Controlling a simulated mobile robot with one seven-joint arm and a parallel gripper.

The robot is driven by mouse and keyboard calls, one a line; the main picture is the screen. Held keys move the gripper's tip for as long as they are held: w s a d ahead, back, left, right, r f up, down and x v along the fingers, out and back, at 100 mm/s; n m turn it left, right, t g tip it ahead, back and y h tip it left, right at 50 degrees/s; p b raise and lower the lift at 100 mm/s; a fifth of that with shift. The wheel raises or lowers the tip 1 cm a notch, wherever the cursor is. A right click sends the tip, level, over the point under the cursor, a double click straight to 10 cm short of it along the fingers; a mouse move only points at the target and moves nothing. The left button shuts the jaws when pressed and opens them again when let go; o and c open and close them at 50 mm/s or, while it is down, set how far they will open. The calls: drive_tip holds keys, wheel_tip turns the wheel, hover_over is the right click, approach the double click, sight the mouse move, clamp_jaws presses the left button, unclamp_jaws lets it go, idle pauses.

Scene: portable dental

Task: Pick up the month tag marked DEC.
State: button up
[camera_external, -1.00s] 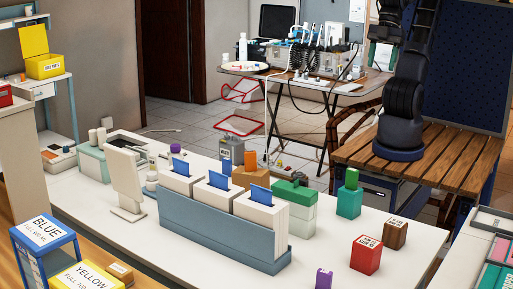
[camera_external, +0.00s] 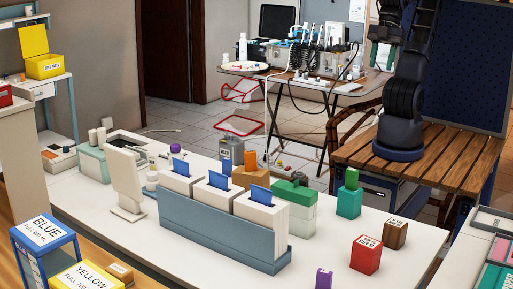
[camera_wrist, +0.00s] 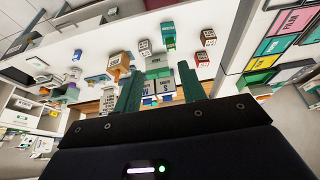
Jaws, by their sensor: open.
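I cannot read DEC on any label, so I cannot tell which piece is the DEC month tag. In the external view, a red block (camera_external: 366,257) and a brown block (camera_external: 395,236) with small printed tops stand at the right of the white counter. They appear in the wrist view as a red block (camera_wrist: 202,60) and a brown block (camera_wrist: 208,38). My gripper (camera_wrist: 160,82) has two dark green fingers, spread apart with nothing held between them. In the external view my gripper (camera_external: 382,50) is at the upper right, above the wooden bench and well away from the counter blocks.
A blue-grey rack (camera_external: 215,235) with white boxes fills the counter's middle. Green blocks (camera_external: 349,200) stand right of it. A grey tray with coloured cards (camera_external: 500,250) is at the right edge. A folding table (camera_external: 300,78) with equipment stands behind.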

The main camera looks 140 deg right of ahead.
drive_tip(key=w+d+f+n+g+h, duration=0.15)
drive_tip(key=w+d+n, duration=0.35)
drive_tip(key=w+d, duration=0.5)
drive_tip(key=n+g+h, duration=0.2)
drive_tip(key=n+g, duration=0.1)
drive_tip(key=n, duration=1)
hover_over(226, 165)
drive_tip(key=a, duration=0.1)
drive_tip(key=f, duration=2.7)
drive_tip(key=shift+s+a, duration=0.1)
drive_tip(key=shift+s, duration=0.25)
drive_tip(key=shift+y, duration=0.25)
drive_tip(key=x, duration=0.5)
drive_tip(key=shift+f, duration=0.1)
drive_tip(key=shift+a+x, duration=0.15)
drive_tip(key=shift+x, duration=1.15)
drive_tip(key=shift+a+x, duration=0.2)
drive_tip(key=shift+x, duration=1.15)
drive_tip(key=shift+s, duration=0.1)
